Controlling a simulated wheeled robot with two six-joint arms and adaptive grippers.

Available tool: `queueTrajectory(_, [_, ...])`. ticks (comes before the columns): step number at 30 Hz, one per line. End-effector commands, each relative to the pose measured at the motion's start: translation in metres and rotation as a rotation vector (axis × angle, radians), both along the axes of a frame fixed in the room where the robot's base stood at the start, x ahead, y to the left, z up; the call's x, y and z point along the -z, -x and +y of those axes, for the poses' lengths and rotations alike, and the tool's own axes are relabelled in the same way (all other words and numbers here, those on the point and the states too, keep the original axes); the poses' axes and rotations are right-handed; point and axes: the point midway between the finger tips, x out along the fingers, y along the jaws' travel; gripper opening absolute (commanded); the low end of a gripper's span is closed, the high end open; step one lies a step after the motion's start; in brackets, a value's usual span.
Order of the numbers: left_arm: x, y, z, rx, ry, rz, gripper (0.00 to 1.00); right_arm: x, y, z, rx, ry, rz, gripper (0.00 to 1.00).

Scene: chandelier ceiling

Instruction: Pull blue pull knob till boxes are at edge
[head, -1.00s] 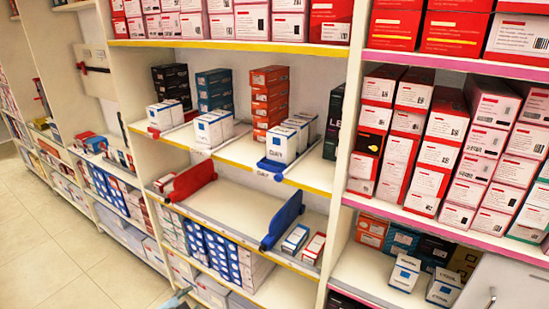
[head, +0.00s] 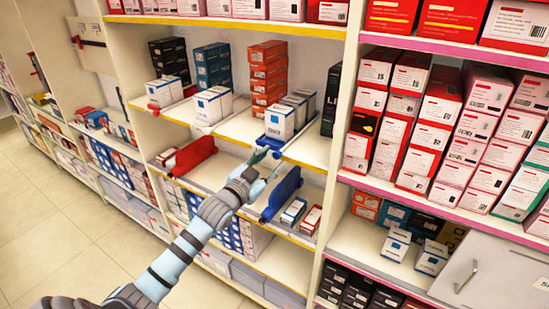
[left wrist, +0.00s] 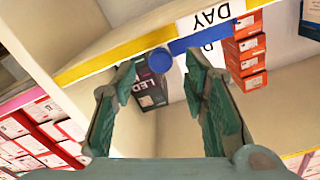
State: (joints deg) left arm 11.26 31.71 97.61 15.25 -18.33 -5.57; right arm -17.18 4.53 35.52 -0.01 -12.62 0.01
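The blue pull knob shows as a round blue end (left wrist: 160,60) in the left wrist view, between my spread fingertips. Whether the fingers touch it cannot be told. In the head view, its blue front piece (head: 268,143) is at the yellow shelf edge, below white boxes (head: 281,123). The boxes stand in a short row running back into the shelf. My left gripper (head: 266,163) is open and empty just below that edge; its open fingers also show in the left wrist view (left wrist: 159,68). My right gripper is not in view.
A large blue pusher (head: 283,190) stands on the shelf below, close to my left gripper, with a red pusher (head: 192,153) to its left. A black box (head: 331,103) stands right of the white boxes. Orange boxes (head: 265,80) are stacked behind. A grey door panel (head: 490,268) is lower right.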

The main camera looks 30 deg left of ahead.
Motion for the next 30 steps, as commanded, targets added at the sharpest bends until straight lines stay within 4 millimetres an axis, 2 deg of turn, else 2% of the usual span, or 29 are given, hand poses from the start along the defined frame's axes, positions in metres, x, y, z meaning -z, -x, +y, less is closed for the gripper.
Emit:
queueTrajectory(3, [0.004, -0.018, 0.001, -0.003, 0.001, 0.0, 0.4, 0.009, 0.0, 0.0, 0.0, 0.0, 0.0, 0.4])
queueTrajectory(6, [0.003, -0.025, 0.001, -0.002, -0.002, 0.002, 0.4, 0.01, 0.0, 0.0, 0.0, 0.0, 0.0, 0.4])
queueTrajectory(14, [0.003, -0.027, 0.001, 0.0, -0.005, 0.002, 0.4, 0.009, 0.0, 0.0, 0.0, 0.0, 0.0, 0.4])
queueTrajectory(17, [0.003, -0.027, 0.001, 0.0, -0.005, 0.002, 0.27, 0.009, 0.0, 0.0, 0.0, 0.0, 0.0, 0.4])
queueTrajectory(22, [0.003, -0.026, 0.001, 0.0, -0.005, 0.003, 0.0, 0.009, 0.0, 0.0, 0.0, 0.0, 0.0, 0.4])
queueTrajectory(30, [0.003, -0.026, 0.001, 0.0, -0.005, 0.003, 0.0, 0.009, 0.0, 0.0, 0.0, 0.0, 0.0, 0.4])
